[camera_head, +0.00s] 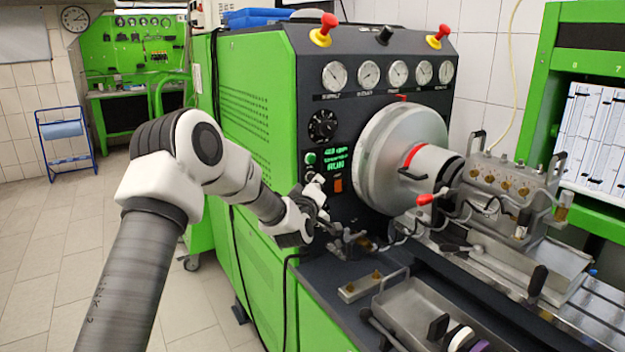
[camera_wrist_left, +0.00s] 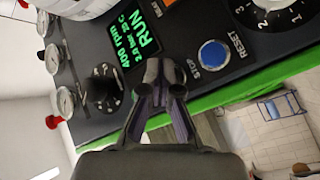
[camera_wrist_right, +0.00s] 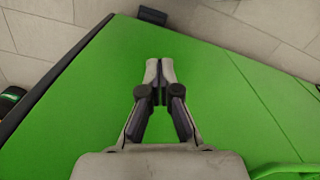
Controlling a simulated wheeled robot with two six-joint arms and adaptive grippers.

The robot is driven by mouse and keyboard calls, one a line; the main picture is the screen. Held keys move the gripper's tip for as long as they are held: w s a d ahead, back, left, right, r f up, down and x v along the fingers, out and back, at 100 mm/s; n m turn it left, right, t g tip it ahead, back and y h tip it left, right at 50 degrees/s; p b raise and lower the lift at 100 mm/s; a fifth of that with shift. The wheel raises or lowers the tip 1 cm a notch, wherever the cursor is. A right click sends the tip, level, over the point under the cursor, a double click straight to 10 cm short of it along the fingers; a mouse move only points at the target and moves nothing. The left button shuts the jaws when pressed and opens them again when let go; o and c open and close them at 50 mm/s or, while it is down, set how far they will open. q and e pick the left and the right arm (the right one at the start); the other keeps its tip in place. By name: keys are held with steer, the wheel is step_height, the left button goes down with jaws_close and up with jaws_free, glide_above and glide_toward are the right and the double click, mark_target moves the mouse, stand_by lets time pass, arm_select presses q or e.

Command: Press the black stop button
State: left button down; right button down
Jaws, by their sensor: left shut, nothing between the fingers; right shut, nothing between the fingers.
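My left gripper (camera_head: 318,184) is shut and empty at the front control panel, below the green text display (camera_head: 335,160). In the left wrist view its fingertips (camera_wrist_left: 163,72) are close together beside the STOP label (camera_wrist_left: 187,80). The black stop button cannot be made out; the fingers seem to hide its place. I cannot tell whether they touch the panel. The display (camera_wrist_left: 133,40) reads RUN and 400 rpm. My right gripper (camera_wrist_right: 160,75) is shut and empty in front of a plain green surface (camera_wrist_right: 215,90); I cannot pick it out in the head view.
A blue RESET button (camera_wrist_left: 214,54) sits close beside the fingers. A black dial (camera_head: 322,125) and several gauges (camera_head: 369,74) are above the display. The large grey chuck disc (camera_head: 395,150) is right of my left gripper. A metal tray (camera_head: 420,310) lies on the bench below.

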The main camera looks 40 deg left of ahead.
arm_select(q)
steer(key=shift+w+a, duration=0.15)
steer(key=shift+a, duration=0.3)
stand_by(0.6)
steer(key=shift+d, duration=0.15)
steer(key=shift+s+d+b, duration=0.35)
steer(key=shift+d, duration=0.35)
steer(key=d, duration=0.1)
steer(key=s+d, duration=0.1)
steer(key=d, duration=0.1)
steer(key=s+d+b, duration=0.1)
steer(key=shift+d, duration=0.35)
stand_by(0.7)
